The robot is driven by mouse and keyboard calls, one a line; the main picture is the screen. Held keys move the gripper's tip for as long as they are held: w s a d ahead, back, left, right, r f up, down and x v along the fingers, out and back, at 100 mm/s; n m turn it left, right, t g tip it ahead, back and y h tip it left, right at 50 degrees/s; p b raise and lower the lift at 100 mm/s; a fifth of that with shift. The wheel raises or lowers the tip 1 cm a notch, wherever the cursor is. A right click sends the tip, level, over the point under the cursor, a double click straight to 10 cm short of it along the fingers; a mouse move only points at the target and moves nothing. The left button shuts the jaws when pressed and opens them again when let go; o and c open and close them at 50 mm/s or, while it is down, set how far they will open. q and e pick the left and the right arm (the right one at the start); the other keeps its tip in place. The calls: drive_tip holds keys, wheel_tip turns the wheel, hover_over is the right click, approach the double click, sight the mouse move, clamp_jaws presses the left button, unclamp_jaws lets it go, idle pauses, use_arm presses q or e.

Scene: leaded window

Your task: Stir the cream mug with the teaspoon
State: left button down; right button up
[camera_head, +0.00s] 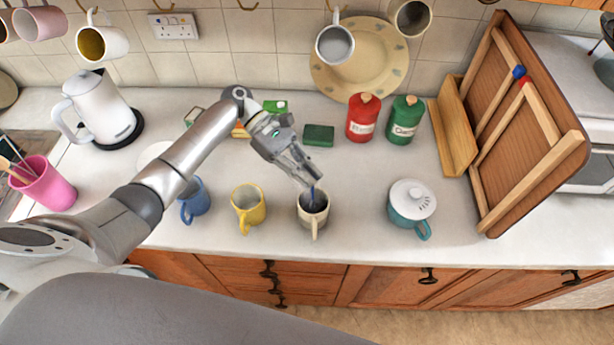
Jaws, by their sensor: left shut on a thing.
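The cream mug (311,221) stands upright on the white worktop, its handle towards the front edge. My left gripper (311,181) is directly above the mug, pointing down and tilted to the right. It is shut on a thin dark object at the mug's mouth, which I take for the teaspoon (313,197). The lower part of the teaspoon is hidden inside the mug, and its upper part is hidden by the fingers. My right gripper is not in this view.
A yellow mug (248,206) and a blue mug (196,200) stand left of the cream mug. A teal lidded pot (408,207) stands to the right. Red (362,118) and green (404,121) canisters are behind. The worktop between cream mug and teal pot is clear.

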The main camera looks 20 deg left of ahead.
use_arm(q)
wheel_tip(320, 180, up, 5)
drive_tip(key=shift+r, duration=0.2)
idle(0.6)
idle(0.8)
drive_tip(key=shift+r, duration=2.5)
